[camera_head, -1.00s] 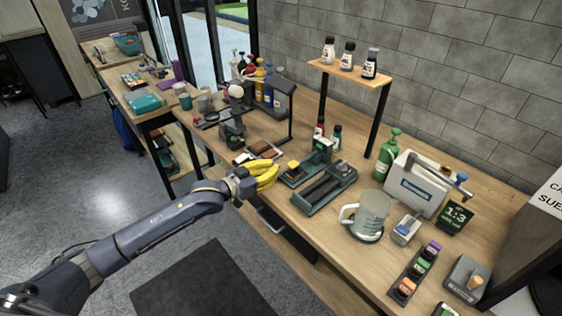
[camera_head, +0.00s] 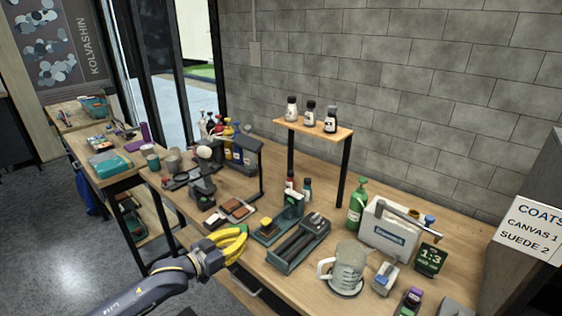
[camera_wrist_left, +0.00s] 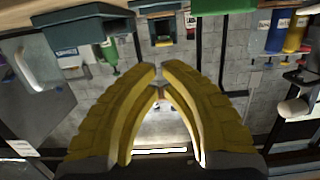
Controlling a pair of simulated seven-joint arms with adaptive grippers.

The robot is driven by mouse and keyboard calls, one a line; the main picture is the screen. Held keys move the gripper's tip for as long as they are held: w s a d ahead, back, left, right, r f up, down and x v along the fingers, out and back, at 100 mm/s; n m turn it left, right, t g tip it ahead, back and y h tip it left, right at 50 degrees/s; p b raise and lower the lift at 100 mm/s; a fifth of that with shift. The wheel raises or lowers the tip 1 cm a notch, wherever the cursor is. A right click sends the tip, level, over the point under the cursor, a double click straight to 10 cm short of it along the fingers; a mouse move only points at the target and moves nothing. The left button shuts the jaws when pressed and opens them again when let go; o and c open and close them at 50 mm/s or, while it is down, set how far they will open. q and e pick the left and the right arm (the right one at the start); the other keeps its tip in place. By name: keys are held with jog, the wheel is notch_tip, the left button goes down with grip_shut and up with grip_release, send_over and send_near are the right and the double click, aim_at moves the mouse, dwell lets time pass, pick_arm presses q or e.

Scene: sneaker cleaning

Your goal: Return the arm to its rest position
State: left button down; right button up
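My left gripper (camera_head: 232,243), with yellow ribbed fingers, is at the front edge of the wooden workbench (camera_head: 305,282), left of the dark green tool tray. In the left wrist view its fingers (camera_wrist_left: 158,76) come together at the tips with only a sliver between them. Nothing is held between them. My left arm (camera_head: 150,290) reaches in from the bottom left. My right gripper is in neither view.
Close to the gripper are the tool tray (camera_head: 299,244) and brown blocks (camera_head: 237,209). A clear jug (camera_head: 348,268), a green spray bottle (camera_head: 357,205) and a white case (camera_head: 388,232) stand farther right. A raised shelf (camera_head: 312,129) carries 3 bottles.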

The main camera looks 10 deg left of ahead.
pick_arm(q)
jog(key=s+d+f+m+g+y, duration=0.15)
jog(key=s+f+y, duration=0.45)
jog(key=s+f, duration=0.6)
jog(key=s+a+f+g+y, duration=0.1)
jog(key=s+a+g+y, duration=0.2)
jog(key=s, duration=0.4)
jog(key=s+a+n+y, duration=0.1)
jog(key=s+a+y, duration=0.1)
jog(key=s+a, duration=0.45)
jog(key=s+a+f+g+y, duration=0.1)
jog(key=s+a+g+y, duration=0.15)
jog(key=s, duration=0.65)
jog(key=s+d+f+g+h, duration=0.1)
jog(key=d+f, duration=0.2)
jog(key=f, duration=1.2)
jog(key=s+d+f+g+h, duration=0.1)
jog(key=d+f+h, duration=0.1)
jog(key=f, duration=1.3)
jog(key=s+f+n+g+h, duration=0.1)
jog(key=s+f+n+g, duration=0.2)
jog(key=s+f, duration=1.8)
jog(key=shift+s+d+f+n, duration=0.15)
jog(key=shift+s+f+n, duration=0.15)
jog(key=shift+s, duration=0.35)
jog(key=c, duration=2.1)
grip_release()
jog(key=shift+h, duration=0.25)
